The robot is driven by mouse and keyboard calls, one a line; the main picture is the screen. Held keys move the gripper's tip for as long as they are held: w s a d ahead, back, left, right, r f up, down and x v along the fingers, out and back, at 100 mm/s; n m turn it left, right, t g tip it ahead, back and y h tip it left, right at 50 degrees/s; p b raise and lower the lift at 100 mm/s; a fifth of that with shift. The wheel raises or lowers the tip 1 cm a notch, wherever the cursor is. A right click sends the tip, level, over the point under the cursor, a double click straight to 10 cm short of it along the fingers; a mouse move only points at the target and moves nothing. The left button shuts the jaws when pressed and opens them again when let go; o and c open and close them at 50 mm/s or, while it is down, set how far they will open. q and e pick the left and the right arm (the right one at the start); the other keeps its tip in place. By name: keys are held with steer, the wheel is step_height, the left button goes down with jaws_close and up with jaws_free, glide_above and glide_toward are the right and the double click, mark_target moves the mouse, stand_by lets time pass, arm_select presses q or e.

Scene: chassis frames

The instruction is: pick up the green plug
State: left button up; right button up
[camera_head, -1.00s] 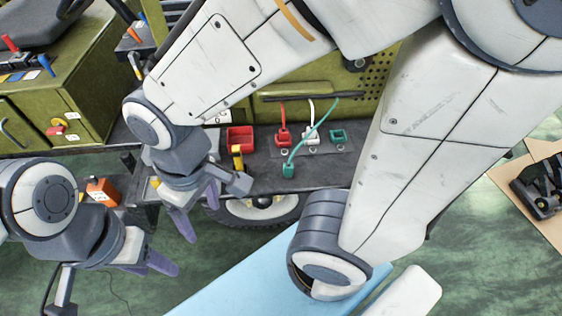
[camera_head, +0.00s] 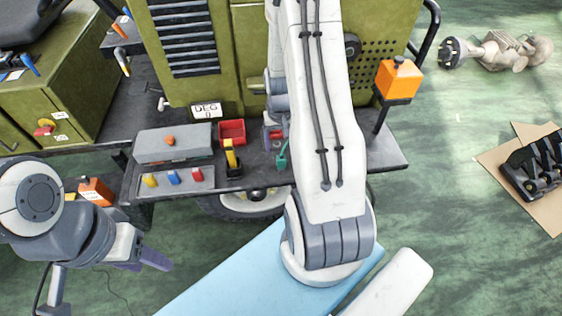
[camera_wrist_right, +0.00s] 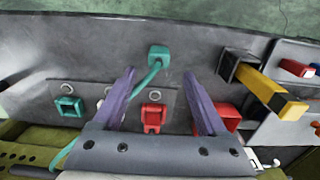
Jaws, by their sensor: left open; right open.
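The green plug (camera_wrist_right: 158,53) lies on the dark grey bench shelf in the right wrist view, with its green cable running back between my right fingers. It shows partly beside my right arm in the head view (camera_head: 282,160). My right gripper (camera_wrist_right: 159,73) is open and empty, its purple fingers pointing toward the plug, which lies just beyond and between the fingertips. In the head view my right arm largely hides this gripper. My left gripper (camera_head: 155,260) is open and empty, low at the left, away from the shelf.
A red bin (camera_head: 231,131) and a yellow-handled item (camera_head: 231,155) stand left of the plug. An orange box (camera_head: 398,78) is on a post at right.

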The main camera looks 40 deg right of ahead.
mark_target(281, 157)
steer(key=shift+f, duration=0.7)
steer(key=f, duration=0.1)
steer(key=f+p, duration=0.1)
steer(key=f, duration=0.2)
steer(key=shift+s, duration=0.35)
steer(key=shift+f, duration=0.55)
jaws_close()
